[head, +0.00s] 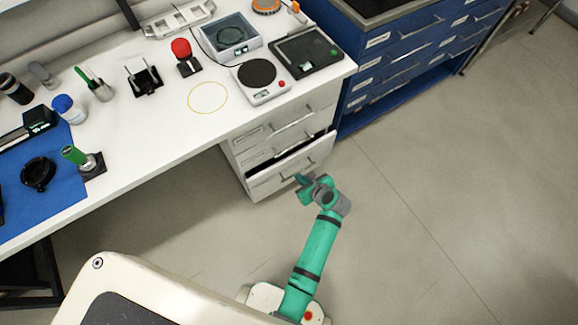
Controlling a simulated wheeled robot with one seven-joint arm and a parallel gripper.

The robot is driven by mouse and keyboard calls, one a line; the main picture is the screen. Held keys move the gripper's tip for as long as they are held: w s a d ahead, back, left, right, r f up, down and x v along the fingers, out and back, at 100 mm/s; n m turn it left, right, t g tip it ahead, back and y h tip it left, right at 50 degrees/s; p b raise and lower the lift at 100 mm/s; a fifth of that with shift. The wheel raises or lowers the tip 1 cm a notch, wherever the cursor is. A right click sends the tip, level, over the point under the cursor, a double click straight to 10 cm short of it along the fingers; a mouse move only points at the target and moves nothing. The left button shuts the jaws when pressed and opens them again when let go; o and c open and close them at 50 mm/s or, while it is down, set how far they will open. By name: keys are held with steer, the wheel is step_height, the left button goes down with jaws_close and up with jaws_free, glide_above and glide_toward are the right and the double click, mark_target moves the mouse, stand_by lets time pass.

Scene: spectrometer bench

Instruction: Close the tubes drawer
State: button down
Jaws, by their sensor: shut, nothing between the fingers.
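The white drawer unit (236,160) stands under the right end of the bench. Its lowest drawer (275,182) is pulled out a little, with a dark gap showing above its front. The two drawers above it look shut. Labels are too small to read, so I cannot tell by name which is the tubes drawer. My gripper (301,180) is shut and empty, low in front of the right part of the open drawer. It overlaps the drawer front in the picture; I cannot tell whether it touches.
The white bench top (150,135) holds a hotplate-like device (262,81), a red-topped item (183,55) and several bottles. A blue drawer cabinet (395,65) stands to the right. The grey floor (440,190) at right is clear.

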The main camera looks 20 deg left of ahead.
mark_target(285, 163)
steer(key=shift+w+a+f, duration=0.75)
steer(key=shift+w+a, duration=0.1)
steer(key=shift+a, duration=0.3)
steer(key=shift+w+a+f, duration=0.8)
steer(key=shift+w+a, duration=0.1)
steer(key=shift+a, duration=0.2)
steer(key=shift+w+a+f, duration=0.75)
steer(key=shift+w+a, duration=0.1)
steer(key=shift+a, duration=0.3)
steer(key=shift+w+d, duration=0.1)
